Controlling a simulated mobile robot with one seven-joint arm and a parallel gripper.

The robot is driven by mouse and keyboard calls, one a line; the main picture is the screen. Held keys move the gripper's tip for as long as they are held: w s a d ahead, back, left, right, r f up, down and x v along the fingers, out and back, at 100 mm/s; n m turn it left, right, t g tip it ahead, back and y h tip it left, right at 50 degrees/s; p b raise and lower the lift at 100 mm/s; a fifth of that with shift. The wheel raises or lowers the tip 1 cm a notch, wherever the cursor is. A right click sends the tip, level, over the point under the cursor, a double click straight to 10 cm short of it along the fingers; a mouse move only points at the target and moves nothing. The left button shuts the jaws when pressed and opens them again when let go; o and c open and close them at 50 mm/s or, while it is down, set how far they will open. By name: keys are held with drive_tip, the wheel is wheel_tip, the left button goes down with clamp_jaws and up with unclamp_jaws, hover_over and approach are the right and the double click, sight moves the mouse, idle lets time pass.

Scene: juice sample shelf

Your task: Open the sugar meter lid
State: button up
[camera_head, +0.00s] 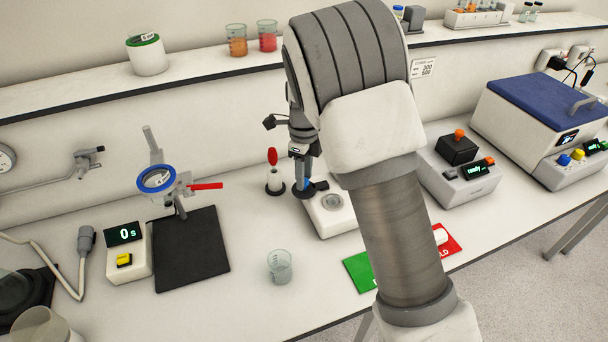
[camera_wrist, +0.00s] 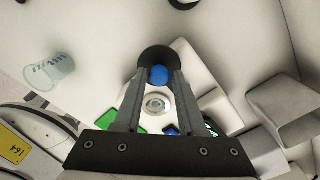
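The sugar meter (camera_head: 325,214) is a small white box on the bench with a round metallic well (camera_head: 333,201), seen uncovered. Its lid (camera_head: 303,191) shows as a dark disc at the left edge of the meter, open and away from the well. In the wrist view, the lid's blue knob (camera_wrist: 159,75) sits between my fingertips, with the black disc behind it and the well (camera_wrist: 156,104) below. My gripper (camera_head: 303,168) reaches down to the lid, its fingers (camera_wrist: 160,78) close against both sides of the knob. My arm hides part of the meter's right side.
A clear beaker (camera_head: 280,266) stands in front, left of the meter. A red-topped stand (camera_head: 274,176) is close to my gripper's left. A green-and-red mat (camera_head: 358,271) lies partly behind my arm. A grey machine (camera_head: 458,175) stands at right.

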drive_tip(key=shift+o, duration=1.3)
wheel_tip(320, 180, up, 17)
drive_tip(key=shift+r+p, duration=0.2)
drive_tip(key=shift+p, duration=0.1)
